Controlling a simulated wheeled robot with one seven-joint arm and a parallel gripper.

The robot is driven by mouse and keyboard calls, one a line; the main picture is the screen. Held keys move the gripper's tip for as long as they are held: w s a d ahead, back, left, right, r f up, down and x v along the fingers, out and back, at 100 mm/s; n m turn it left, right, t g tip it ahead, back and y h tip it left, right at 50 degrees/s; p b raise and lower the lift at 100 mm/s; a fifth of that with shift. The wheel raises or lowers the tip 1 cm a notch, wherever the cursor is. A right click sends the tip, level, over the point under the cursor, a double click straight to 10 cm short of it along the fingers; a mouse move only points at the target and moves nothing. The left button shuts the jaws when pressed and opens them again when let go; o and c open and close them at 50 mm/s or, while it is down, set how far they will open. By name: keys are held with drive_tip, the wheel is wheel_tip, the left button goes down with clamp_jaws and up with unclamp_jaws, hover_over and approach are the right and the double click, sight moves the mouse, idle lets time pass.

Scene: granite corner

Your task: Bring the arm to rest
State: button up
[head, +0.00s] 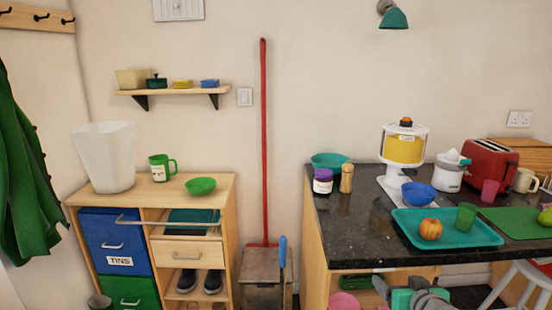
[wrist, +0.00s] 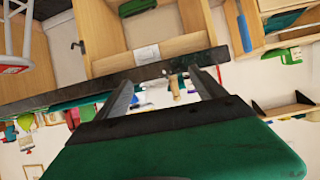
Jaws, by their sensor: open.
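My gripper (wrist: 160,78) shows in the wrist view with its two dark fingers spread apart. Nothing is held between them. Behind the gap lie the dark edge of the worktop and small, distant things, seen in a strongly turned view. In the head view, part of my arm (head: 416,299), teal and grey, shows at the bottom edge, in front of the counter.
The dark granite worktop (head: 357,226) stands close behind my arm. It bears a teal tray (head: 465,240) with an apple and a cup, a blue bowl (head: 418,195) and a red toaster (head: 489,165). A white stool (head: 532,270) stands at the right. A wooden cabinet (head: 225,215) stands left.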

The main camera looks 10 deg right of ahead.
drive_tip(key=w+a+n+g+y+p, duration=0.2)
drive_tip(key=a+g+p, duration=0.1)
drive_tip(key=a, duration=0.7)
drive_tip(key=s+a+r+g+p, duration=0.2)
drive_tip(key=s+a, duration=0.3)
drive_tip(key=a, duration=0.3)
drive_tip(key=s+a+r+n+g+y+p, duration=0.1)
drive_tip(key=s+a+g+p, duration=0.2)
drive_tip(key=a, duration=0.5)
drive_tip(key=shift+s+r+g+p, duration=0.4)
drive_tip(key=shift+s+p, duration=0.05)
drive_tip(key=shift+s, duration=0.5)
